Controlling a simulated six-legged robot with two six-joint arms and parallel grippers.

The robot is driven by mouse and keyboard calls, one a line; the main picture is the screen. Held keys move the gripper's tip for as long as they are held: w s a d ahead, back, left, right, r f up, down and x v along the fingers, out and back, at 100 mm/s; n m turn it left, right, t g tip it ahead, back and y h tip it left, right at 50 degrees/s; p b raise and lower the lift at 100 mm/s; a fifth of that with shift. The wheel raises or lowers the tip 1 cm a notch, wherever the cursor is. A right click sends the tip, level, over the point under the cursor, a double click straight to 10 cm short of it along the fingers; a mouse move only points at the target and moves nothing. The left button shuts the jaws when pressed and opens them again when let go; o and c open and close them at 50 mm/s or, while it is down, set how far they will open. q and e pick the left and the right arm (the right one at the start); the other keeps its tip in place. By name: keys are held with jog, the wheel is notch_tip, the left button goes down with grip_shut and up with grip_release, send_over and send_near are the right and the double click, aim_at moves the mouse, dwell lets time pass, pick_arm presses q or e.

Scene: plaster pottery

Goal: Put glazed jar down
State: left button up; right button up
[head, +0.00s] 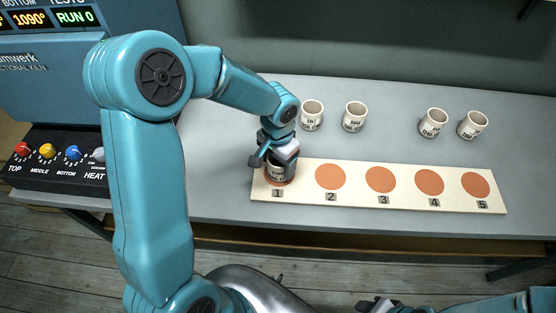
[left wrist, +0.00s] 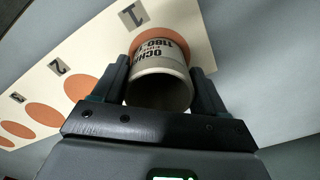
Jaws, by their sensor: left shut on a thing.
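The glazed jar (head: 277,169) is a pale cup with dark lettering, upright over the orange disc marked 1 at the left end of the cream board (head: 355,199). My left gripper (head: 280,160) is shut on it from above. In the left wrist view the jar (left wrist: 160,79) sits between the two fingers (left wrist: 162,92), its open mouth towards the camera and the orange disc behind its base. I cannot tell whether its base touches the disc. My right gripper (head: 376,304) shows only partly at the bottom edge.
Several similar pale jars stand behind the board, such as one at the back left (head: 312,115) and one at the far right (head: 472,125). Discs 2 (head: 330,177) to 5 are bare. A blue kiln (head: 45,65) with a knob panel (head: 60,165) is at the left.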

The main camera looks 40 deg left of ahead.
pick_arm(q)
jog(key=shift+f, duration=0.2)
jog(key=o, duration=1.1)
jog(key=shift+o, duration=0.2)
jog(key=shift+r, duration=0.15)
notch_tip(320, 180, up, 12)
jog(key=shift+s+d, duration=0.1)
jog(key=shift+s, duration=0.05)
